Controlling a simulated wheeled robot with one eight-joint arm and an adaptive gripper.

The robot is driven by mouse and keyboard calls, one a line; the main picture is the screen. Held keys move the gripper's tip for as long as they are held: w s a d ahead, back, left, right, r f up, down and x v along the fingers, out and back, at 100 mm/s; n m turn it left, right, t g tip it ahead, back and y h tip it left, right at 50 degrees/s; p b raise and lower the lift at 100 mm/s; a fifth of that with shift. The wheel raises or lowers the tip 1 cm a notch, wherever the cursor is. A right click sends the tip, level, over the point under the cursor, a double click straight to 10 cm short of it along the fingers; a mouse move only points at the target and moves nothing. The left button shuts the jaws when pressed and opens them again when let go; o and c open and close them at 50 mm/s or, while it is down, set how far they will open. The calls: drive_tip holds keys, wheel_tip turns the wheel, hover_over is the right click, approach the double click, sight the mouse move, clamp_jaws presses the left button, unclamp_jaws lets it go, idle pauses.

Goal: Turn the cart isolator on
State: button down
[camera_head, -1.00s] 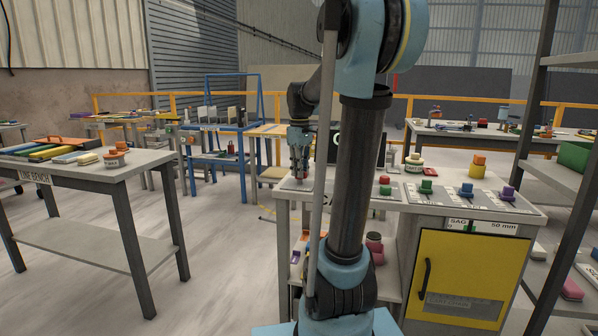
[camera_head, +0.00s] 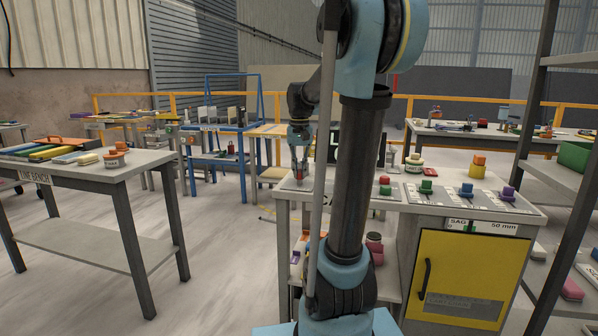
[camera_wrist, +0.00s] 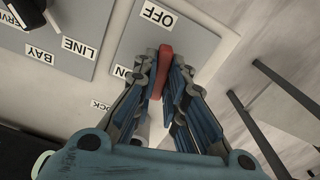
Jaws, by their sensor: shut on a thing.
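The cart isolator is a red handle (camera_wrist: 164,68) on a grey panel (camera_wrist: 196,42) on the cart top, seen in the wrist view. A label reading OFF (camera_wrist: 158,13) is at the panel's top, and one reading ON, partly covered by a finger, is at its left. The handle lies nearly upright in the picture, its far end below the OFF label. My gripper (camera_wrist: 165,75) is shut on the handle, one finger on each side. In the head view my gripper (camera_head: 299,172) points down at the cart's left end, and the handle there is mostly hidden.
The cart top (camera_head: 390,199) also carries red, green, blue and purple knobs to the right. In the wrist view a dark knob (camera_wrist: 25,12) stands by the LINE and BAY labels. A line bench (camera_head: 90,165) stands to the left, with open floor between.

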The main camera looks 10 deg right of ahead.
sight(300, 171)
drive_tip(key=shift+w+m, duration=0.1)
drive_tip(key=shift+m, duration=1.1)
drive_tip(key=c, duration=1.6)
unclamp_jaws()
drive_tip(key=shift+c, duration=0.2)
drive_tip(key=shift+r, duration=0.15)
wheel_tip(300, 171, up, 12)
drive_tip(key=shift+f, duration=0.2)
